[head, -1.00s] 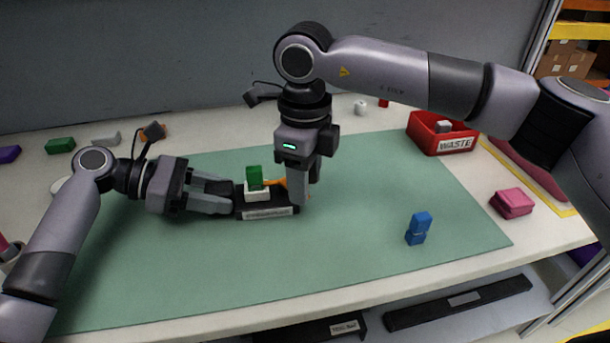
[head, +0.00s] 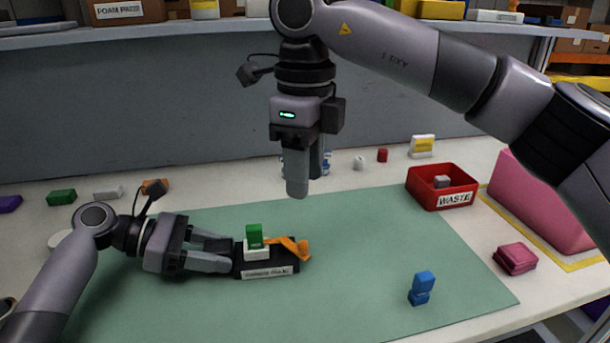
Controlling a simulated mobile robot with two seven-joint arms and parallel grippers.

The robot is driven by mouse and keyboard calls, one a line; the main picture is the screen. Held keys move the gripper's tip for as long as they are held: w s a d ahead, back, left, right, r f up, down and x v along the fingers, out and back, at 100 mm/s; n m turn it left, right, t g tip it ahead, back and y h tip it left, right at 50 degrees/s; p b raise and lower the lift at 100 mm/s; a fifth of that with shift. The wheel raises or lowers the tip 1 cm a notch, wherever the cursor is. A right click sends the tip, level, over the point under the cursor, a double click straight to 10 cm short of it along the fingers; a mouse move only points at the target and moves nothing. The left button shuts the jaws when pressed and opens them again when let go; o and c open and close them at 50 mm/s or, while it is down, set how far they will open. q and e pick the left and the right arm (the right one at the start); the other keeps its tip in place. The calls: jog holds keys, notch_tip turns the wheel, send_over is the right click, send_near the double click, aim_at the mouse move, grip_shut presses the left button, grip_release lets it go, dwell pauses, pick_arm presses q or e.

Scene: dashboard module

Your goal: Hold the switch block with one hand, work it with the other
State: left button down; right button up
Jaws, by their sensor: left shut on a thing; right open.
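The switch block (head: 252,270) is a black block with a pale label on its front, lying on the green mat (head: 350,290). A white square part with a green rocker or button (head: 253,236) stands on its top, and an orange lever (head: 290,246) lies at its right end. My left gripper (head: 232,254) is shut on the left end of the block, coming in from the left. My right gripper (head: 305,190) points down, open and empty, above and behind the block, clear of the lever.
A red waste bin (head: 437,205) with a grey piece stands at the back right. Blue stacked pieces (head: 421,288) stand on the mat at right. A pink block (head: 515,258) lies right of the mat. Several small coloured pieces line the back. The mat's middle right is clear.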

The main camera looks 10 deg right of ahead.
pick_arm(q)
jog(key=shift+c, duration=2.4)
grip_release()
